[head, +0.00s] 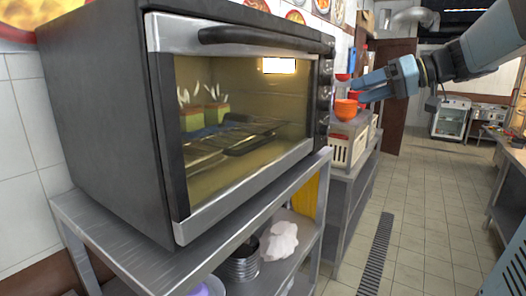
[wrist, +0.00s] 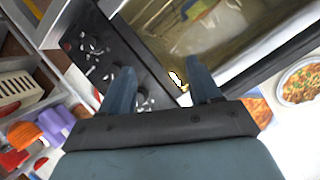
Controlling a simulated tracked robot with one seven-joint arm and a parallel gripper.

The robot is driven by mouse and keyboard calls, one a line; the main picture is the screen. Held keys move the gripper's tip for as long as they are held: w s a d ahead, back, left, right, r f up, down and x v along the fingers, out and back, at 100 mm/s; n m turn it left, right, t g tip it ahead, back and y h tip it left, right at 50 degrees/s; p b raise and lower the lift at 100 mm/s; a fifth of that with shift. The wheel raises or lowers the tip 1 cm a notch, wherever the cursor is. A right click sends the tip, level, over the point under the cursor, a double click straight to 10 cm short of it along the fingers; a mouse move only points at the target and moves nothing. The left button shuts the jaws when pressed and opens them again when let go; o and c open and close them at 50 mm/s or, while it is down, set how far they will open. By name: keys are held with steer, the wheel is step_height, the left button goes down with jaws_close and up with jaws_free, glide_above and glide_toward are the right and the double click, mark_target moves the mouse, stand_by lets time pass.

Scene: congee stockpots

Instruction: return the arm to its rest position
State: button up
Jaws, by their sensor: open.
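My arm (head: 490,42) reaches in from the upper right of the head view, raised off the floor. My gripper (head: 360,86) points left toward the right side of the black toaster oven (head: 110,110). In the wrist view my gripper's two blue fingers (wrist: 161,78) stand apart with nothing held between them. Beyond them is the oven's dark control panel (wrist: 85,50) with its knobs. I cannot tell the exact gap between the fingertips and the oven.
The oven stands on a steel shelf table (head: 120,240); its glass door (head: 245,120) is closed. Orange bowls (head: 346,109) and a cream crate (head: 347,150) are on a counter behind my gripper. Tiled floor (head: 430,220) is clear at right; another steel table (head: 512,250) edges it.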

steer(key=s+a+f+m+h, duration=0.1)
steer(key=s+f+m+h, duration=0.5)
steer(key=s+f+h, duration=0.6)
steer(key=s+f, duration=0.6)
steer(key=s, duration=0.1)
steer(key=shift+s+a+f+g, duration=0.15)
steer(key=shift+a+f+g, duration=0.15)
steer(key=shift+a, duration=0.05)
stand_by(0.8)
